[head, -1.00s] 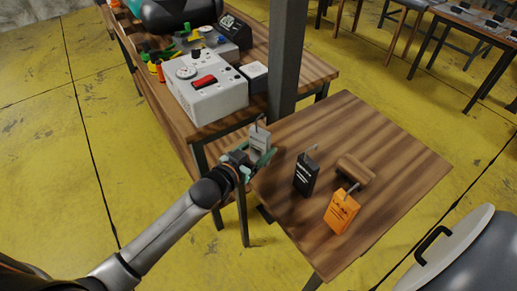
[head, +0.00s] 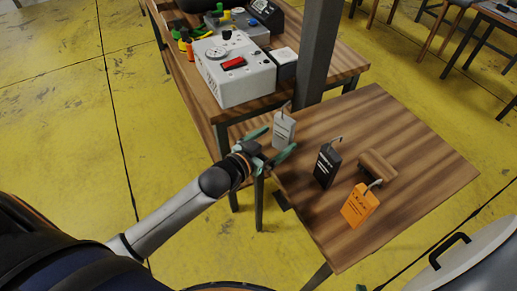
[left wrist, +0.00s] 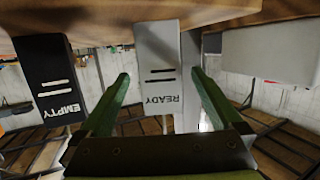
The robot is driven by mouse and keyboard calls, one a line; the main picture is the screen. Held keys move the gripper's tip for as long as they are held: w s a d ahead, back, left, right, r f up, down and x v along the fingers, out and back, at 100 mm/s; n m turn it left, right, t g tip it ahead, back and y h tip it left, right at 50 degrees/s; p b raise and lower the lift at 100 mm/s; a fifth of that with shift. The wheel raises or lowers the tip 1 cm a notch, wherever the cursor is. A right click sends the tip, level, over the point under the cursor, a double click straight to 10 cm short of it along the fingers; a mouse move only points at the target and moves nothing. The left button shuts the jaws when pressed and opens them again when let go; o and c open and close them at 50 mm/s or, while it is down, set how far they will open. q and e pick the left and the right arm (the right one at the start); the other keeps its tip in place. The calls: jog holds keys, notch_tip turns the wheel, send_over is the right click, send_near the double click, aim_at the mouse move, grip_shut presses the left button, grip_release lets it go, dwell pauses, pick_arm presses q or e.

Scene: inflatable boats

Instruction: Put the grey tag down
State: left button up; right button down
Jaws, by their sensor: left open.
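The grey tag (head: 284,131), with a hook on top, stands upright at the left edge of the small wooden table (head: 420,150). It also shows in the left wrist view (left wrist: 158,65), upside down, its face reading READY. My left gripper (head: 279,143) is open, with its green fingers spread either side of the tag. In the left wrist view (left wrist: 162,76) a gap shows between the tag and each finger. The tag's base appears to rest on the tabletop. My right gripper is not in view.
A black tag (head: 327,165) marked EMPTY and an orange tag (head: 359,206) stand to the right, near a wooden block (head: 377,167). A dark post (head: 317,50) rises behind the table. A workbench with a grey-white box (head: 235,75) is behind left. The table's right part is clear.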

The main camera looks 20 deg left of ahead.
pick_arm(q)
jog(key=v, duration=0.8)
jog(key=s+d+f+g+y, duration=0.1)
jog(key=s+f+g, duration=0.1)
jog(key=s+f, duration=0.5)
jog(key=s+d+f+n+g, duration=0.1)
jog(key=s+f+g, duration=0.2)
jog(key=s+f, duration=0.4)
notch_tip(320, 180, down, 5)
jog(key=shift+s+f+y, duration=0.1)
jog(key=shift+s+y, duration=0.15)
jog(key=shift+y, duration=0.15)
jog(key=shift+c, duration=0.3)
